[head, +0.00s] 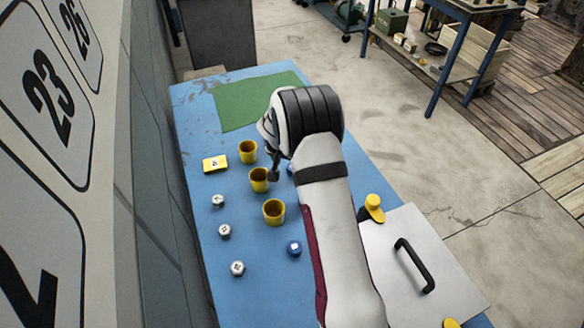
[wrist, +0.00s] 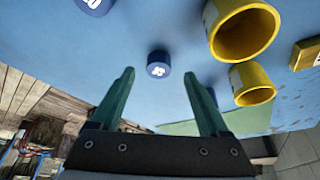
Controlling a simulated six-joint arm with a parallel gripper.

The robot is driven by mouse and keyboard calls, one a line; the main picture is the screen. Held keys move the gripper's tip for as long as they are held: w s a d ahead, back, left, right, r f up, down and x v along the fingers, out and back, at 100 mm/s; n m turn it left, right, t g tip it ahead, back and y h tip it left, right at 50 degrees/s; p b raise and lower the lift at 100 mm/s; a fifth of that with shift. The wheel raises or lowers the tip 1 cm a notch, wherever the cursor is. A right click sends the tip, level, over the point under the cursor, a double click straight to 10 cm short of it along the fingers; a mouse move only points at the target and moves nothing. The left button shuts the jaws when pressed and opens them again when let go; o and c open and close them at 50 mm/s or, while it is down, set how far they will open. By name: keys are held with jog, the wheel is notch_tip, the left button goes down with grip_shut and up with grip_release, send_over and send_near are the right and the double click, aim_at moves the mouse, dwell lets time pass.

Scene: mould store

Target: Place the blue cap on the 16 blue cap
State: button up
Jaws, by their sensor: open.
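A blue cap (wrist: 158,69) with a white number stands on the blue table, seen in the wrist view between and just beyond my open, empty fingertips (wrist: 159,77). Its number is too small to read surely. A second blue cap (wrist: 94,5) is cut off at the top edge of that view. In the head view one blue cap (head: 294,248) stands right of the front yellow cup, and another (head: 290,169) is mostly hidden behind my arm. My gripper (head: 273,177) shows only partly there, pointing down by the middle yellow cup. No cap is stacked on another in view.
Yellow cups (head: 248,152) (head: 259,180) (head: 274,212) stand in a row close to my gripper. Silver caps (head: 224,231) and a yellow block (head: 215,164) are to the left. A grey plate with a black handle (head: 414,265) lies right. The green mat (head: 240,108) is clear.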

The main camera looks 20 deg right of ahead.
jog(key=x, duration=0.3)
jog(key=shift+d+f, duration=0.15)
jog(key=shift+f, duration=0.05)
grip_shut()
jog(key=shift+r, duration=0.15)
